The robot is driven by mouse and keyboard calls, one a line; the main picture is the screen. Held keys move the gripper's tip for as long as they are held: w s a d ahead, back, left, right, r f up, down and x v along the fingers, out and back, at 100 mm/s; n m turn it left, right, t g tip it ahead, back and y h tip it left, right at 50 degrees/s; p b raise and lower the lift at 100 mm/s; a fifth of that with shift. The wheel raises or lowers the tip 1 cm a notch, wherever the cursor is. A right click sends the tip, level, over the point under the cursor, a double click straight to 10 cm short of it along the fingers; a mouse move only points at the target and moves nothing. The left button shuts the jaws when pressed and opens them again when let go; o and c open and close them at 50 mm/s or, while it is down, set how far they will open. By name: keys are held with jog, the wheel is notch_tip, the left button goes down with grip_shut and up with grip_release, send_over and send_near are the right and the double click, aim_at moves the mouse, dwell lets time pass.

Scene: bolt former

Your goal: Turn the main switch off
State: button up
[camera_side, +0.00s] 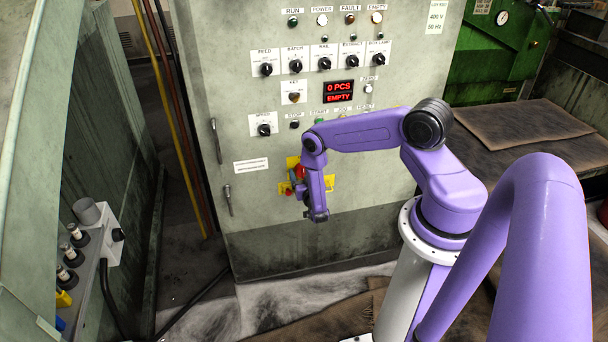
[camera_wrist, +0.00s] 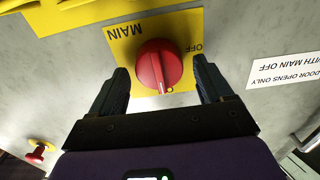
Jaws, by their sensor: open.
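The main switch (camera_wrist: 157,68) is a round red knob with a raised grip bar. It sits on a yellow plate (camera_wrist: 123,34) lettered MAIN, with a partly hidden OFF mark beside the knob. A small orange dot shows at the knob's edge nearest my gripper. My gripper (camera_wrist: 161,74) is open, its two dark fingers standing on either side of the knob with a visible gap to it. I cannot tell how deep the fingertips reach. In the side view the red switch (camera_side: 299,172) shows on the cabinet front, partly covered by my wrist.
A red push button on a yellow base (camera_wrist: 38,152) sits to the left in the wrist view. A white door label (camera_wrist: 287,70) is at the right. Above the switch, the cabinet carries several black knobs (camera_side: 324,63) and a red display (camera_side: 339,91). Door handles (camera_side: 227,200) stick out at left.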

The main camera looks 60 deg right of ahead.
jog(key=c, duration=1)
jog(key=shift+n, duration=0.4)
jog(key=n, duration=0.4)
jog(key=shift+a, duration=0.1)
jog(key=n, duration=0.4)
jog(key=shift+w+f, duration=0.1)
jog(key=n, duration=0.5)
jog(key=shift+a, duration=0.1)
jog(key=n, duration=0.4)
jog(key=shift+f, duration=0.15)
